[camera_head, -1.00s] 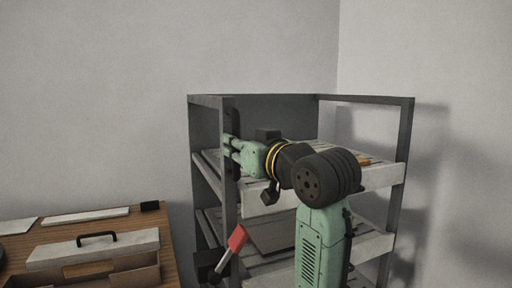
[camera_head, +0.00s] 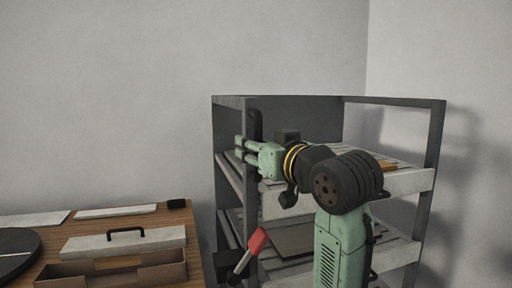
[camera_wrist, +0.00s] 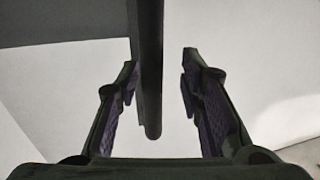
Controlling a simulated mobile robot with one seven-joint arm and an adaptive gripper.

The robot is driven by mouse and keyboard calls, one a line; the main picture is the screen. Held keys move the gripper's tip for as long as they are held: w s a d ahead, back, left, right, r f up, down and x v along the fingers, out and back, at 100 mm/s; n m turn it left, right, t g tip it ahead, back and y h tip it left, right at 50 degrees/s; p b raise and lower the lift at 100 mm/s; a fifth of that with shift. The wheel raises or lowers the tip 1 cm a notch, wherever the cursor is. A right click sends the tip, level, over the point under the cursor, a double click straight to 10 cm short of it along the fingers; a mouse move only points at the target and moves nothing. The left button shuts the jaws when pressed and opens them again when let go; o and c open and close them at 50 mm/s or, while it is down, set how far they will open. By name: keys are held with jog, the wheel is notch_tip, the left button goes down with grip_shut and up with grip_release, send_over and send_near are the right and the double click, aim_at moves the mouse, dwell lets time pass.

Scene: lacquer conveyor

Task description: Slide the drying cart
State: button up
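The drying cart (camera_head: 230,115) is a grey open-fronted rack with pale slatted shelves, standing by the wall. A dark vertical handle bar (camera_head: 255,122) runs down its front left post. My gripper (camera_head: 239,147) is at this bar, its fingers pointing left. In the wrist view, my gripper (camera_wrist: 160,75) is open, with the dark bar (camera_wrist: 150,60) between its fingers, closer to the left one. A gap shows on the right side; contact on the left cannot be told. A red-tipped lever (camera_head: 258,240) sits low on the cart's front left. My arm hides part of the shelves.
A wooden table (camera_head: 194,234) stands left of the cart. It holds an open box (camera_head: 110,278), a pale lid (camera_head: 160,238) with a black handle, a dark disc (camera_head: 15,250) and flat pale panels (camera_head: 115,211). Walls close off the back and right.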

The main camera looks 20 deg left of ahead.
jog(key=shift+d, duration=0.2)
jog(key=v, duration=1.1)
jog(key=shift+s+d, duration=0.25)
jog(key=shift+s, duration=0.05)
